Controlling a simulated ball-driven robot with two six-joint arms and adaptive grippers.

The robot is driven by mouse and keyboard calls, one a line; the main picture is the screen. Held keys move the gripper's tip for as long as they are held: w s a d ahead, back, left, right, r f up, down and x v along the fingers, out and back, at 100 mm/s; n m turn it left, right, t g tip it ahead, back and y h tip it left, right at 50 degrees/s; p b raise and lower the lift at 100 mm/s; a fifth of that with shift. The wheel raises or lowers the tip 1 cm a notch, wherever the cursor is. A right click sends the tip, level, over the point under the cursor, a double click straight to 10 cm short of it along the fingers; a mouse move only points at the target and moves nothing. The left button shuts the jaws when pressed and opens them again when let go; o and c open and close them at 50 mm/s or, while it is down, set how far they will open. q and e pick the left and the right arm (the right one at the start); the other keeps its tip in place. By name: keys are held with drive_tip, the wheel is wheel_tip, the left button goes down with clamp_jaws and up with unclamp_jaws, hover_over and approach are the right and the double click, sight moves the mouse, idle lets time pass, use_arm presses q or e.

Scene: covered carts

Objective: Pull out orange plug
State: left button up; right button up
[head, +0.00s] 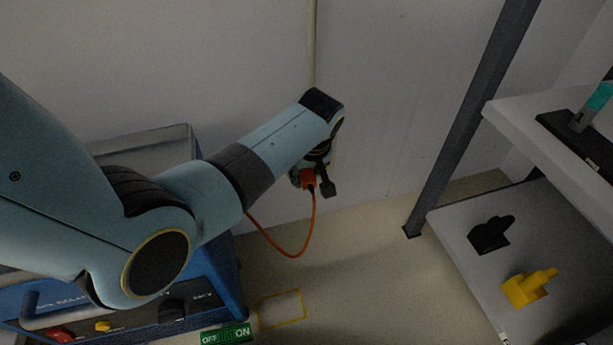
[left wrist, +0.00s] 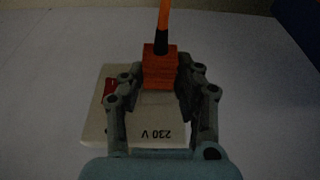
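The orange plug (left wrist: 160,68) stands in front of a pale socket plate (left wrist: 150,130) marked "230 V", which reads upside down in the left wrist view. I cannot tell how deep the plug sits in it. My left gripper (left wrist: 161,72) has one finger against each side of the plug and appears shut on it. In the head view the plug (head: 308,178) shows at my left gripper (head: 316,178), close to the wall; the socket is hidden there. An orange cord (head: 290,254) hangs from the plug in a loop toward the blue unit. My right gripper is not in view.
A blue unit (head: 215,262) with knobs stands at left below my arm. A green OFF/ON label (head: 226,335) and a yellow floor outline (head: 282,309) lie nearby. A shelf rack (head: 466,118) at right holds a black piece (head: 490,235) and a yellow piece (head: 527,287).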

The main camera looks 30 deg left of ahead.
sight(312, 187)
use_arm(q)
drive_tip(key=o, duration=0.9)
drive_tip(key=shift+w+d, duration=0.1)
drive_tip(key=v, duration=1.2)
